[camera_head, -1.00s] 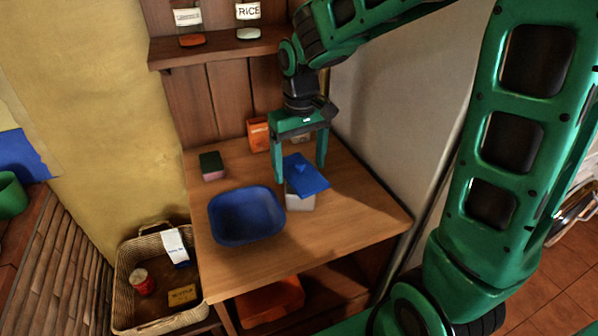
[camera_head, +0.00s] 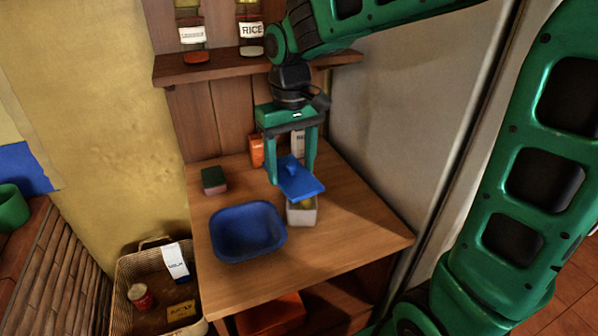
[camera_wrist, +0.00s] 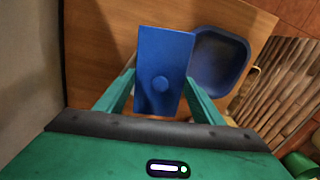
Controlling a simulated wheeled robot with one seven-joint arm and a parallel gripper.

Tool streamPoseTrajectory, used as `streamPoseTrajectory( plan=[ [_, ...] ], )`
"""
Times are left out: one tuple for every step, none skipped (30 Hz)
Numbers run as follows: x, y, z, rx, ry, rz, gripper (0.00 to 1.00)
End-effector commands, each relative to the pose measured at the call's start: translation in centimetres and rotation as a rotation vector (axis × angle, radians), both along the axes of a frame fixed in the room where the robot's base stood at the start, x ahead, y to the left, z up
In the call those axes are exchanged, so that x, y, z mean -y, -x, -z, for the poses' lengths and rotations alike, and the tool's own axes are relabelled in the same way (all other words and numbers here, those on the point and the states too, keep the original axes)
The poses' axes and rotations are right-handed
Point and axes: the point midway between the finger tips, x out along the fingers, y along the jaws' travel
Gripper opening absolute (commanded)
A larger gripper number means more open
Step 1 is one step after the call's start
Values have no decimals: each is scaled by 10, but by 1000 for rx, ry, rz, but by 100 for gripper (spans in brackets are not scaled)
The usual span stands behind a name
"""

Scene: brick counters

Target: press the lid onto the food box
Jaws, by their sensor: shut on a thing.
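The blue lid (camera_head: 300,183) with a round knob is held between the fingers of my gripper (camera_head: 292,177). The lid looks tilted, and sits above and behind the pale food box (camera_head: 302,217). The box stands open on the counter, and something yellow shows inside under the lid's front edge. In the wrist view the lid (camera_wrist: 165,55) fills the space between the fingers of my gripper (camera_wrist: 160,80) and hides the box.
A blue basin (camera_head: 247,252) stands just left of the box. A sponge (camera_head: 214,180) lies at the back left, and an orange packet (camera_head: 256,151) stands behind my gripper. The wooden counter (camera_head: 355,225) is clear to the right. A wicker basket (camera_head: 125,290) is at lower left.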

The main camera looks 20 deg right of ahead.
Motion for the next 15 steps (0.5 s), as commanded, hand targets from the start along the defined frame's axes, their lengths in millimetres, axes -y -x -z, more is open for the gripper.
streamPoseTrajectory(
  plan=[
    [-11, 5, -8, 3, 0, -4, 37],
    [-16, 8, -12, 4, -1, -5, 37],
    [-24, 12, -17, 3, 0, -4, 37],
    [-29, 15, -20, 2, 0, -4, 37],
    [-34, 17, -23, 3, 0, -3, 37],
    [-41, 21, -28, 2, 0, -3, 37],
    [-45, 23, -31, 2, 0, -3, 37],
    [-49, 25, -34, 3, 0, -2, 37],
    [-54, 27, -37, 3, 0, -2, 37],
    [-57, 29, -39, 2, 0, -2, 37],
    [-60, 31, -41, 1, 0, -1, 37],
    [-63, 33, -43, 0, 0, -2, 37],
    [-66, 34, -44, 0, 0, -1, 37],
    [-67, 34, -45, 0, -1, 3, 37],
    [-67, 34, -46, 0, -1, 12, 37]
  ],
)
